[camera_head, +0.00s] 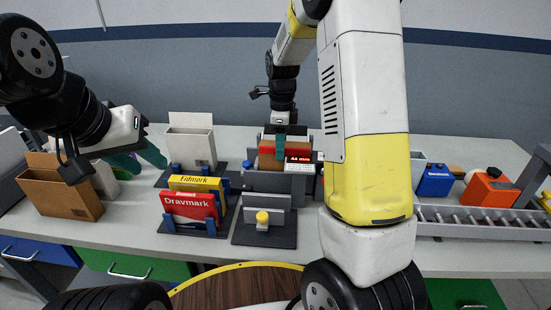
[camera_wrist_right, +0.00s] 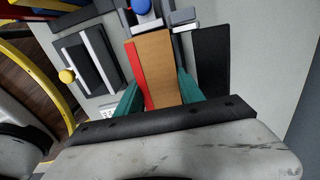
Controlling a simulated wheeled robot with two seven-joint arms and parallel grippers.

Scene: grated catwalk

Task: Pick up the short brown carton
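The short brown carton (camera_wrist_right: 157,62) stands in the grey holder, partly seen in the head view (camera_head: 268,161). A red face (camera_wrist_right: 133,66) runs along its left side in the wrist view; I cannot tell whether it belongs to a separate box. My right gripper (camera_wrist_right: 160,90) points down with its teal fingers on either side of the carton and red face. Firm contact is not visible. It also shows above the holder in the head view (camera_head: 281,143). My left gripper (camera_head: 140,160) is at the left, its teal fingers apart and empty.
A larger brown open box (camera_head: 62,196) stands at the left. Yellow (camera_head: 197,184) and red (camera_head: 190,205) labelled boxes stand in a rack, with a pale bin (camera_head: 190,146) behind. A grey fixture with a yellow knob (camera_head: 262,218) is in front. A roller track (camera_head: 480,216) lies right.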

